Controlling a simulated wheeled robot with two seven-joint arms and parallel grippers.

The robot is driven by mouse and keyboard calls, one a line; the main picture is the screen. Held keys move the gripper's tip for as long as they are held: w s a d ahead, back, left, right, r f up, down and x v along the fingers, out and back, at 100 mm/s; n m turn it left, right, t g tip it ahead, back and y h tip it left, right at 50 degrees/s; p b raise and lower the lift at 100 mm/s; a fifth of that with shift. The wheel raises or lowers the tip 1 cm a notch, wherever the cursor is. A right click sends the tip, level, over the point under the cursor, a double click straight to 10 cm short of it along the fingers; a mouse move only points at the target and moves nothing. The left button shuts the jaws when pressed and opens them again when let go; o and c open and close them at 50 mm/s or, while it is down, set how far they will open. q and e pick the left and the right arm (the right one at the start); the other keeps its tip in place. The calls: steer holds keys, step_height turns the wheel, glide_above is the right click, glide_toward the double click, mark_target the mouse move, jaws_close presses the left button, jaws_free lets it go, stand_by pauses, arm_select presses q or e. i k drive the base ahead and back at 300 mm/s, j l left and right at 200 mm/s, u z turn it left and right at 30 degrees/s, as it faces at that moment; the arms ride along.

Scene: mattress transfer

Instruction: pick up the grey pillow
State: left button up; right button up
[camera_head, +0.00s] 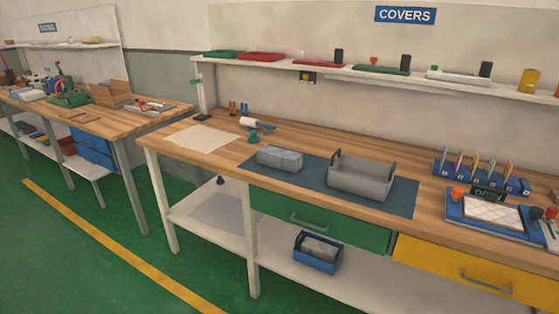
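A small grey pillow-like block (280,158), the likely grey pillow, lies on a dark blue mat (311,183) on the wooden workbench. It sits near the mat's left end, to the left of a grey open-topped bin (360,180) with dark handles, with a gap between them. A blue crate (318,250) on the lower shelf also holds something grey, whose kind I cannot tell. Neither of my grippers is in view.
A white sheet (202,138) lies left on the bench. A blue tray (462,208) with a white quilted pad and a tool rack (480,181) stand right. A shelf (380,75) with several items hangs above. Green floor (70,245) is clear in front.

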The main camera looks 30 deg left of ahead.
mark_target(284, 160)
steer(key=u, duration=0.65)
steer(key=i+l+u, duration=0.1)
steer(key=u, duration=0.35)
steer(key=i+l+u, duration=0.2)
steer(key=u, duration=0.3)
steer(key=i+l+u, duration=0.1)
steer(key=l+u, duration=0.15)
steer(key=u, duration=0.2)
steer(key=l+u, duration=0.25)
steer(key=u, duration=0.25)
